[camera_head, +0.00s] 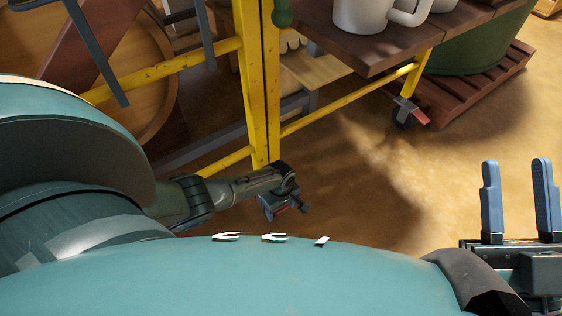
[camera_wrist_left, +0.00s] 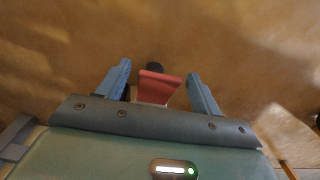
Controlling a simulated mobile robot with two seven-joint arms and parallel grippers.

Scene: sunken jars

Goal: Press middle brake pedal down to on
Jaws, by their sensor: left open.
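In the head view my left arm (camera_head: 188,200) reaches in from the left to a small dark cluster with a reddish patch below the yellow leg; details there are too small to tell. My right gripper (camera_head: 516,170) is open and empty at the right edge.
A yellow-framed cart (camera_head: 252,80) has a wooden top (camera_head: 400,43) bearing white mugs (camera_head: 367,14). Another caster with a red pedal (camera_head: 412,114) stands under its right leg. A green tub (camera_head: 470,52) sits on a reddish pallet (camera_head: 480,90). The floor (camera_head: 370,185) in front is clear.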

